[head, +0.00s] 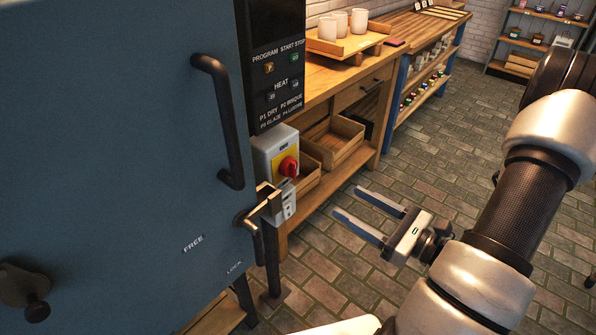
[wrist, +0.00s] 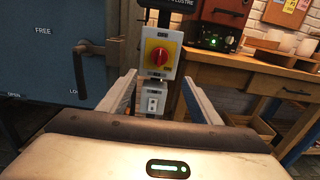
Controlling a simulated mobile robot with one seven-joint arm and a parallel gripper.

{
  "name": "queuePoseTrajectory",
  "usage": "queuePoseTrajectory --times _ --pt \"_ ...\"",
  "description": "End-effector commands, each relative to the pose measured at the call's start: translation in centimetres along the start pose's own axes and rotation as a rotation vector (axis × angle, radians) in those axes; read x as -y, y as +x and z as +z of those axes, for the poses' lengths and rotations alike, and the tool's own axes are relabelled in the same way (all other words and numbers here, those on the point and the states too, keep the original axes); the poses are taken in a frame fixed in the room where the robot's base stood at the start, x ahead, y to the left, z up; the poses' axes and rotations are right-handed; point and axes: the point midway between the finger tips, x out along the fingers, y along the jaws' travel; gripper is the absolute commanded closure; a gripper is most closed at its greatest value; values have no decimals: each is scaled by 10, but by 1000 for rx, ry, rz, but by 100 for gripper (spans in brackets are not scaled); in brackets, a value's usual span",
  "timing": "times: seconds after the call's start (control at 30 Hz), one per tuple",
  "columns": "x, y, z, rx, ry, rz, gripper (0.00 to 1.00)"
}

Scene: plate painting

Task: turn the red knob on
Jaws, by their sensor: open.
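The red knob (head: 289,167) sits on a yellow plate on a grey switch box (head: 264,146) at the right side of the blue kiln. In the wrist view the red knob (wrist: 160,56) is ahead of my gripper, above the middle. A small grey box with a socket or switch (wrist: 153,100) is below it. My gripper (head: 368,217) is open and empty, to the right of and lower than the knob, apart from it. In the wrist view the two fingers of my gripper (wrist: 158,88) stand either side of the lower box.
The blue kiln door (head: 120,150) with a black handle (head: 222,120) and a latch lever (head: 252,228) fills the left. A wooden workbench (head: 335,85) with cups and open wooden boxes stands behind the switch. The brick floor at right is clear.

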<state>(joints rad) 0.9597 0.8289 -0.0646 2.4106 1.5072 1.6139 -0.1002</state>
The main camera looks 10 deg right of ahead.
Motion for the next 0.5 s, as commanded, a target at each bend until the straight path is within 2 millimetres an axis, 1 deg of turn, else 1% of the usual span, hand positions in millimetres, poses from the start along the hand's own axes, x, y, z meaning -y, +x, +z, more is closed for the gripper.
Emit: queuePoseTrajectory --times 0.07,0.17,0.5 --pt "0 8 -1 2 1 -2 42" --pt "-1 25 -1 1 1 4 42" --pt "-2 99 -2 0 -1 6 42"
